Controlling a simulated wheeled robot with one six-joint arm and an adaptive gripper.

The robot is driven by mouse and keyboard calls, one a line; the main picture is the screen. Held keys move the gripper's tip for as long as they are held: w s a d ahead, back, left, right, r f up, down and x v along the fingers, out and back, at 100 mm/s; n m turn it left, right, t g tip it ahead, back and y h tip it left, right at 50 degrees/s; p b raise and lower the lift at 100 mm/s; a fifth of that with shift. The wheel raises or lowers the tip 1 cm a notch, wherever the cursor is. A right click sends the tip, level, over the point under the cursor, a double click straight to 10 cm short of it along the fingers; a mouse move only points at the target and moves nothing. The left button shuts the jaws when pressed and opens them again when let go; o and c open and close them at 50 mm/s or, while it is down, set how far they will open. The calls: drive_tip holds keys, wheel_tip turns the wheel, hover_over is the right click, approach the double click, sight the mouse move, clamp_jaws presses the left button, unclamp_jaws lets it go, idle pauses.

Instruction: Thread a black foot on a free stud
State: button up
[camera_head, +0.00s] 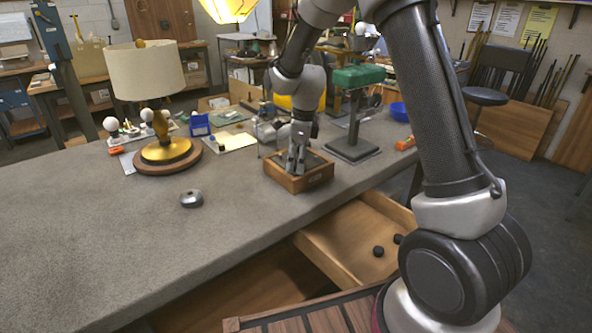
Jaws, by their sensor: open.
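My gripper (297,162) points down into a small wooden box (312,181) on the workbench. Its fingers are apart, with the tips at or inside the box's rim. I cannot tell whether anything lies between them. Two small black round pieces that look like feet (378,251) lie in the open drawer (340,240) below the bench edge. No stud is clearly visible. A lamp with a cream shade (147,70) and brass stem stands upright on a round wooden base (160,165), left of my gripper.
A green-topped stand (355,110) rises behind my gripper. A blue bin (200,125) and white bulbs (110,124) stand near the lamp.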

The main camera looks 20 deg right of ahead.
wheel_tip(320, 180, up, 11)
drive_tip(key=s+d+n, duration=0.1)
drive_tip(key=d+n, duration=0.1)
drive_tip(key=n, duration=0.2)
drive_tip(key=s+d+r+n+t, duration=0.1)
drive_tip(key=s+d+r+n, duration=0.2)
drive_tip(key=s+n, duration=0.3)
drive_tip(key=s+d+r+n+t+h, duration=0.1)
drive_tip(key=s+d+r+n, duration=0.2)
drive_tip(key=s, duration=1.1)
drive_tip(key=s+d+r+n+t, duration=0.1)
drive_tip(key=s+d+r+n, duration=0.2)
drive_tip(key=s+d+n, duration=0.3)
drive_tip(key=s+n, duration=0.3)
drive_tip(key=s, duration=0.2)
drive_tip(key=shift+d+r+t, duration=0.15)
drive_tip(key=shift+d+t, duration=0.2)
drive_tip(key=shift+t, duration=0.05)
